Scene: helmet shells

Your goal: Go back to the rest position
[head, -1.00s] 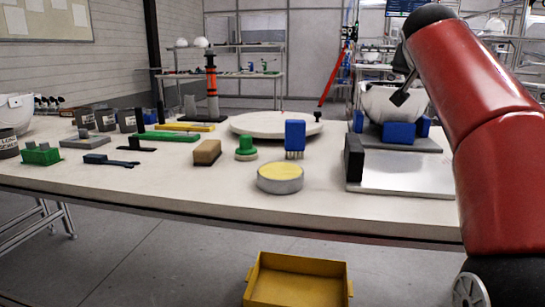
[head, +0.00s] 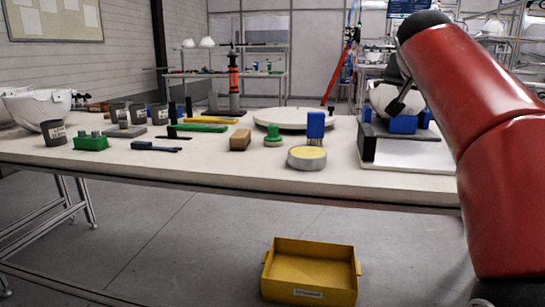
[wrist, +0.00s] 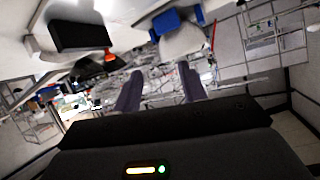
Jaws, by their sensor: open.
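My gripper (wrist: 160,92) shows in the wrist view with its two dark fingers apart and nothing between them. The wrist view is tilted, with the table's pale surface and a white shell (wrist: 183,40) on blue supports (wrist: 165,22) at the top. In the head view my red arm fills the right side, and the gripper itself cannot be picked out there. A white helmet shell (head: 385,97) rests on blue blocks (head: 403,124) on a stand at the table's right end, just left of my arm.
The long white table (head: 230,173) holds a yellow-topped tin (head: 307,158), a blue brush (head: 316,124), a green knob (head: 274,136), a tan block (head: 240,140), a turntable (head: 292,119) and grey cups. A yellow bin (head: 310,270) stands on the floor in front. The floor left of it is clear.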

